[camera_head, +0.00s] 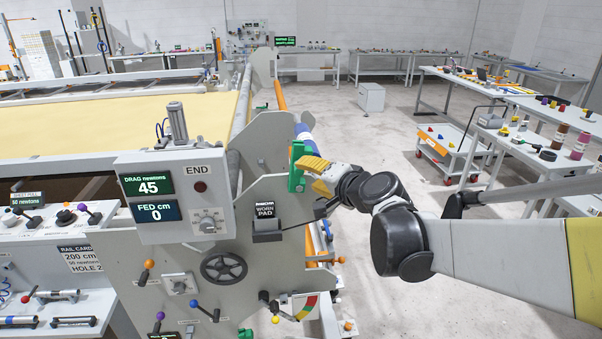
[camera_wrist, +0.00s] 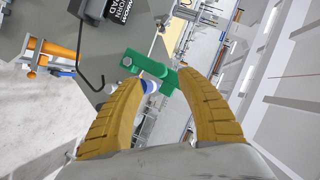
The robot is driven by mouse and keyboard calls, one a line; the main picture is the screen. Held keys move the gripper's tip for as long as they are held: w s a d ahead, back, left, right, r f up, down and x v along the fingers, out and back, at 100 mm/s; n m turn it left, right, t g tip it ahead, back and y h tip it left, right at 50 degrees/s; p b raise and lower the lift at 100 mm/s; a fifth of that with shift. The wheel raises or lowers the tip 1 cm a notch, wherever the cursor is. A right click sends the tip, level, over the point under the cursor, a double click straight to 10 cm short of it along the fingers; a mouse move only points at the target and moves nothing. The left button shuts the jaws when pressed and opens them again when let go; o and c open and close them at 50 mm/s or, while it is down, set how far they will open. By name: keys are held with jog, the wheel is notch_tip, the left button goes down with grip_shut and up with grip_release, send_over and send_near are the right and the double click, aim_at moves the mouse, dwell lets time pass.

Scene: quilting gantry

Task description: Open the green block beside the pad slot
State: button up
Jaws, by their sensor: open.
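The green block (camera_head: 297,166) is mounted on the grey end plate of the machine, up and right of the dark pad slot marked WORN PAD (camera_head: 267,225). In the wrist view the green block (camera_wrist: 158,72) lies ahead of and partly between the fingers, with a bar reaching left and a cross piece at its right end. My gripper (camera_head: 318,170) has yellow fingers, spread apart at the block in the head view. In the wrist view my gripper (camera_wrist: 162,82) is open, and I cannot tell whether a finger touches the block. The WORN PAD label (camera_wrist: 124,8) shows at the top there.
The control box (camera_head: 175,195) reads drag 45 and fed 0. A black handwheel (camera_head: 223,267) and coloured levers sit below it. A black hooked rod (camera_wrist: 88,70) stands left of the block in the wrist view.

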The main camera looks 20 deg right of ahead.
jog(key=v, duration=0.5)
jog(key=s+a+f+n+g+y+b, duration=0.1)
jog(key=s+a+f+n+g+b, duration=0.3)
jog(key=a+f, duration=0.4)
jog(key=s+a+f+n+g+h+b, duration=0.2)
jog(key=s+f+n+b, duration=0.3)
jog(key=s+f, duration=0.7)
jog(key=shift+s+a+f+n+g+b, duration=0.4)
jog(key=shift+s+n+g, duration=0.4)
jog(key=shift+s+n, duration=0.35)
